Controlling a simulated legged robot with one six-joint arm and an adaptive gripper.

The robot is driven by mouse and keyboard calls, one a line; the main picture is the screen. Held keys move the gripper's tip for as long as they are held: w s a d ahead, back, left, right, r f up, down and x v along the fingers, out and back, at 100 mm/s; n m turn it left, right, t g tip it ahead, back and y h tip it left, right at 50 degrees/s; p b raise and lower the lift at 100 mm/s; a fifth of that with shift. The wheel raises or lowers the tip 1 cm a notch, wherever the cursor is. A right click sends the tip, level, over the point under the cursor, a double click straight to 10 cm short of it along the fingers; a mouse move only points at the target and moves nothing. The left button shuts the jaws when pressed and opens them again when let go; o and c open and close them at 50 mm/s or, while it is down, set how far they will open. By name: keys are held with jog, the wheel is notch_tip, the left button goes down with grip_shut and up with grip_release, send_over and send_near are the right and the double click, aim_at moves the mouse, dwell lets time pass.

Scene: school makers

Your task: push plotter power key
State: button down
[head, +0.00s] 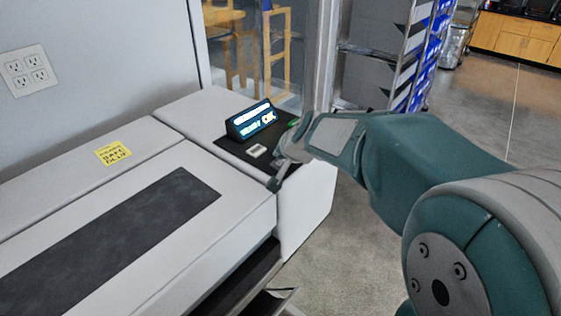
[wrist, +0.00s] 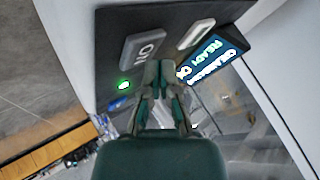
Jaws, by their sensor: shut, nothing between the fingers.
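The plotter (head: 130,200) is a long pale grey machine with a dark control panel (head: 232,146) at its right end. In the wrist view, the panel (wrist: 112,28) carries a grey key (wrist: 146,46) with a partly readable raised label and a paler, plain key (wrist: 196,33). A green light (wrist: 124,85) and a small blue mark (wrist: 119,103) sit beside them. My gripper (wrist: 160,72) is shut and empty, its tips in front of the grey key's lower edge; I cannot tell whether they touch. In the head view, my gripper (head: 276,181) is at the panel's front side and hides part of it.
A lit display (head: 250,121) stands up from the back of the panel, also seen in the wrist view (wrist: 214,60). A yellow note (head: 113,153) lies on the plotter's top. A rack with blue bins (head: 425,60) stands behind. Open floor (head: 480,110) lies to the right.

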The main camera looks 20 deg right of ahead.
aim_at(281, 163)
dwell(0.5)
jog(key=shift+f, duration=0.4)
dwell(0.4)
jog(key=shift+r, duration=0.5)
jog(key=shift+r, duration=3)
jog(key=shift+s, duration=0.1)
